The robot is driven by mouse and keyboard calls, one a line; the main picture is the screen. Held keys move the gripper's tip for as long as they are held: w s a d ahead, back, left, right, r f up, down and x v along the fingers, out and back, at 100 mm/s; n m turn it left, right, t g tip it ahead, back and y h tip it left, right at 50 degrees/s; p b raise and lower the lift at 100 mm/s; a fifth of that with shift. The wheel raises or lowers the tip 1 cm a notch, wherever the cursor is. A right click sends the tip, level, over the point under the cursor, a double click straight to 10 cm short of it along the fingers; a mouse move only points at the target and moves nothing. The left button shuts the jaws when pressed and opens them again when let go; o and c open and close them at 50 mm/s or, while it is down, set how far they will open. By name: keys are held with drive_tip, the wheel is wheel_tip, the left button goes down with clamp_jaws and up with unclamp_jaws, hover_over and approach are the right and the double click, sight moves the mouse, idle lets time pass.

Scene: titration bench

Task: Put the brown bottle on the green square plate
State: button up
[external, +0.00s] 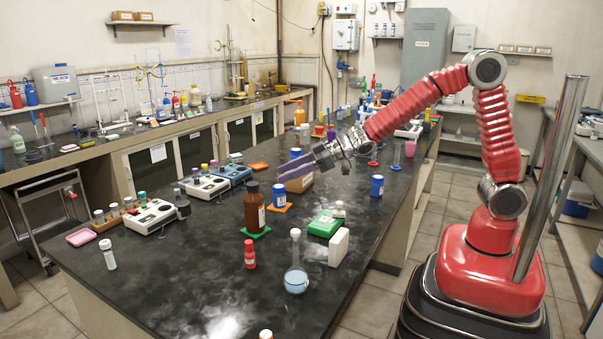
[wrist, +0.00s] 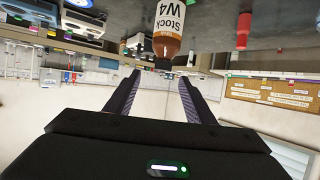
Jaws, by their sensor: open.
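The brown bottle (external: 254,208), with a dark cap and white label, stands upright on the green square plate (external: 262,233) on the dark bench. In the wrist view, which is upside down, a brown bottle (wrist: 167,48) labelled "Stock W4" shows just past the fingers; its far end is cut off by the frame. My gripper (external: 282,181) is open and empty, to the right of the brown bottle and higher than the plate. Its two purple fingers (wrist: 159,81) point toward the bottle, with clear space between them. No contact with the bottle shows.
A red bottle (external: 250,254), a flask (external: 296,272), a green box (external: 324,224) and a white block (external: 339,247) stand in front. The bench's front left (external: 165,290) is clear.

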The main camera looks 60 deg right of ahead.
drive_tip(key=s+d+r+m+h, duration=0.35)
drive_tip(key=s+d, duration=0.25)
drive_tip(key=d, duration=0.5)
drive_tip(key=s+d+r+m+h, duration=0.2)
drive_tip(key=s+d+h, duration=0.2)
drive_tip(key=s+d, duration=0.45)
drive_tip(key=s+d+f+g, duration=0.2)
drive_tip(key=s+d, duration=0.1)
drive_tip(key=s, duration=0.7)
drive_tip(key=s+d+f+m+g, duration=0.1)
drive_tip(key=s+d+g, duration=0.2)
drive_tip(key=s, duration=0.8)
drive_tip(key=shift+d+f, duration=0.2)
drive_tip(key=shift+f, duration=0.2)
